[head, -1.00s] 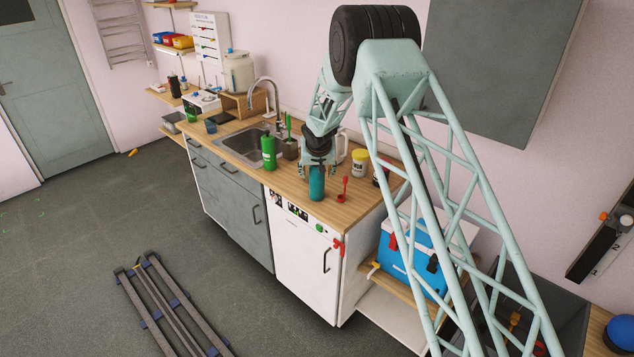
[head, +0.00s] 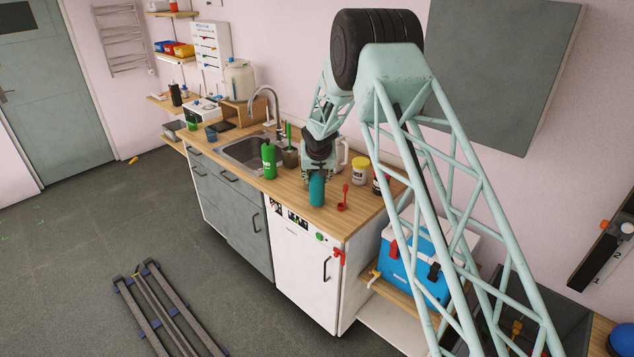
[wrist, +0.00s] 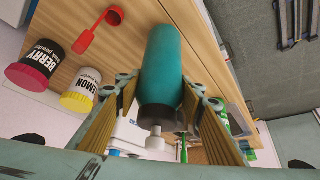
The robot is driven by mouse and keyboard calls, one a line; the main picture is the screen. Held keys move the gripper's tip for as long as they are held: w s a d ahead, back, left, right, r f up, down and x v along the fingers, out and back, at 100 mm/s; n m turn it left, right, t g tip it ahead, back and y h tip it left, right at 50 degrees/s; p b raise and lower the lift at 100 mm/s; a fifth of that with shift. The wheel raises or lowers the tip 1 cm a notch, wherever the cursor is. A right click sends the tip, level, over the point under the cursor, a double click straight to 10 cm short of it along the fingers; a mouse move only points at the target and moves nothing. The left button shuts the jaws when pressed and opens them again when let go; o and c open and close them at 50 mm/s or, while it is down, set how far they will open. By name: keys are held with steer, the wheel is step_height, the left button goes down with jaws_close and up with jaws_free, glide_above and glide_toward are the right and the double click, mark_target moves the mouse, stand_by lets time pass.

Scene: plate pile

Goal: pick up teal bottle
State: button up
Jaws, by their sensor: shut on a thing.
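The teal bottle (head: 317,190) stands upright near the front edge of the wooden counter. It fills the middle of the wrist view (wrist: 167,65), with a dark collar and a pale nozzle. My gripper (head: 317,176) comes down over its upper part and is shut on it. In the wrist view, the yellowish fingers of my gripper (wrist: 163,95) are on both sides of the bottle. I cannot clearly tell whether its base is touching the counter.
A green bottle (head: 269,160) stands to the left, by the sink (head: 243,153). A red scoop-like item (head: 343,199) lies close on the right.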

step_height(320, 180, up, 8)
steer(key=shift+r+b, duration=0.15)
steer(key=shift+b, duration=0.15)
stand_by(0.6)
